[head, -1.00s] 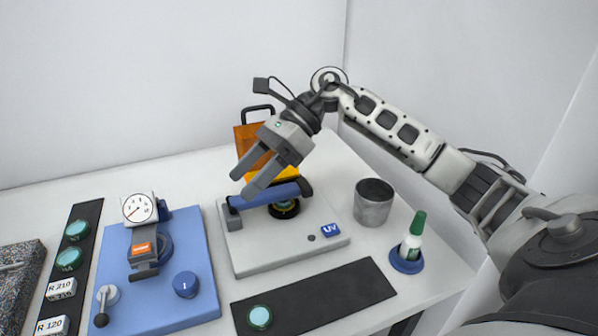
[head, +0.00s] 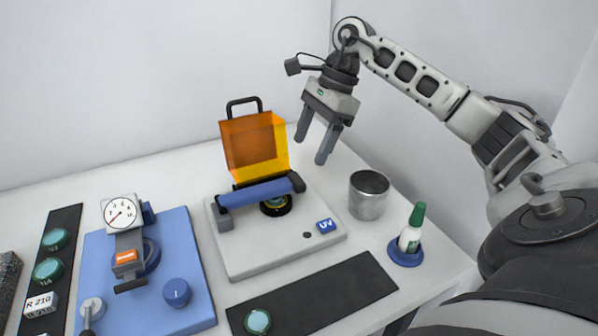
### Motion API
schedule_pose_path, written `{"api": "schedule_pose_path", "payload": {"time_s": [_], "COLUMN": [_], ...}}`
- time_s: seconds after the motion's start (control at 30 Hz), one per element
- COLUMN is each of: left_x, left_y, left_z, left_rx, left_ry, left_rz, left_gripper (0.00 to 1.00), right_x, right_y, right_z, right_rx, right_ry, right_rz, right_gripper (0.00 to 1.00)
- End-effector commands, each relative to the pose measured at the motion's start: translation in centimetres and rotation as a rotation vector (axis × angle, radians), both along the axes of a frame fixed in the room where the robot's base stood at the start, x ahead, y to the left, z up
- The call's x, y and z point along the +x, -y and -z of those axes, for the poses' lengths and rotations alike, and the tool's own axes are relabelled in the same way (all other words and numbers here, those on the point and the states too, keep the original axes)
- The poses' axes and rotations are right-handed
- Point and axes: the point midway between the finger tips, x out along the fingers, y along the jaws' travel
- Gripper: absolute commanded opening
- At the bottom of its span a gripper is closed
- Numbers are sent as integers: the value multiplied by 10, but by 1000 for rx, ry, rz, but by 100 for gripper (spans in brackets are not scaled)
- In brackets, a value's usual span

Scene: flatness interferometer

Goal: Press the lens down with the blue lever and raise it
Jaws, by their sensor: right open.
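The blue lever (head: 255,194) lies nearly level across the light grey UV base (head: 262,258). Its raised end is at the right, and a grey block stands under its left end. A dark round holder with the lens (head: 275,205) sits under the lever and is partly hidden by it; I cannot tell whether the lever touches the lens. The orange cover (head: 254,146) stands open behind the lever. My right gripper (head: 312,152) is open and empty, pointing down behind and to the right of the lever, apart from it. My left gripper is not in view.
A metal cup (head: 368,195) and a green-capped bottle (head: 411,229) in a blue ring stand right of the base. A black mat (head: 325,295) with a lens lies in front. A blue dial-gauge station (head: 152,270) is at left.

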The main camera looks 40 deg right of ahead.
Motion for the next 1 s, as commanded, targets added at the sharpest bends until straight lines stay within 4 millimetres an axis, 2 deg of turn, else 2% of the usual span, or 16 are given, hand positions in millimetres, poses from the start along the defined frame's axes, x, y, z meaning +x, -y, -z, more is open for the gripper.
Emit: {"api": "schedule_pose_path", "payload": {"time_s": [0.1,0.33,0.5,0.77,0.8,1.0], "left_x": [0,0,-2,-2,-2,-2], "left_y": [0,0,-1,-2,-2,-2], "left_z": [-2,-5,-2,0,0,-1], "left_rx": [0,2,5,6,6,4], "left_ry": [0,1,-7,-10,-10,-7], "left_rz": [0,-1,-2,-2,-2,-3], "left_gripper": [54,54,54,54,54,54], "right_x": [2,7,9,9,9,9], "right_y": [-10,-23,-27,-27,-27,-27], "right_z": [24,57,66,68,68,68], "right_rx": [0,1,1,0,0,0], "right_ry": [-5,-2,0,1,1,1], "right_rz": [-2,-1,0,0,0,0], "right_gripper": [69,69,69,69,66,11]}}
